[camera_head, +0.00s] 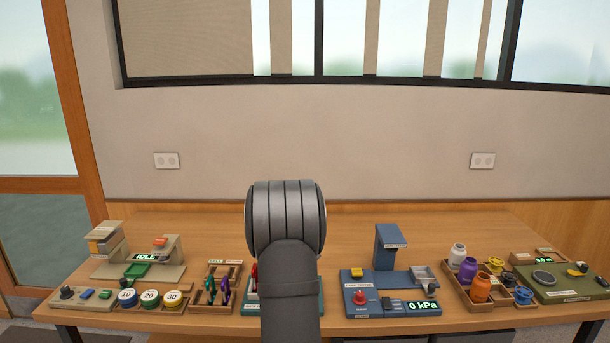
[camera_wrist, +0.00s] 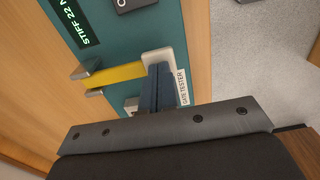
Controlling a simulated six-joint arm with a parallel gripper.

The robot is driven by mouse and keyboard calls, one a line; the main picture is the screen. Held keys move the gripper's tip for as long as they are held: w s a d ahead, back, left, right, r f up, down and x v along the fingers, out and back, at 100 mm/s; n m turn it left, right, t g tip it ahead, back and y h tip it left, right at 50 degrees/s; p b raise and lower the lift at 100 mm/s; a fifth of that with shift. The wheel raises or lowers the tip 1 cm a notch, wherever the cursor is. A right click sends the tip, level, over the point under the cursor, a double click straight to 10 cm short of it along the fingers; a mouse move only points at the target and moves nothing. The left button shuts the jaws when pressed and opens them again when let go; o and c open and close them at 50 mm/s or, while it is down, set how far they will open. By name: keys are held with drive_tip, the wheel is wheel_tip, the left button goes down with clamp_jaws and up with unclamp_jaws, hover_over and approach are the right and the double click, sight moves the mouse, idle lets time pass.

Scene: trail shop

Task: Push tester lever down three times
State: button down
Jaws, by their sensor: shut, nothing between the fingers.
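The tester is a teal panel (camera_wrist: 135,35) in the wrist view, with a label (camera_wrist: 182,88) ending in "TESTER". Its display (camera_wrist: 76,22) reads "STIFF 22 N". A yellow bar (camera_wrist: 115,75), which looks like the lever, runs between grey pieces on the left and a pale block (camera_wrist: 157,58) on the right. My gripper (camera_wrist: 158,72) is shut and empty, its dark fingertips at the pale block. I cannot tell whether they touch it. In the head view my arm hides most of the tester; a teal edge (camera_head: 321,297) shows beside it.
Left of the tester stand a tray of small tools (camera_head: 217,285) and a beige station (camera_head: 140,270) with weights. Right are a blue pressure station (camera_head: 390,300) reading "0 kPa", a wooden tray of bottles and spools (camera_head: 510,299), and a green station (camera_head: 560,285). The table's back (camera_head: 330,222) is clear.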

drive_tip(key=shift+f, duration=1.05)
idle(0.9)
drive_tip(key=shift+r, duration=1.8)
drive_tip(key=shift+r, duration=2.5)
drive_tip(key=shift+f, duration=3.2)
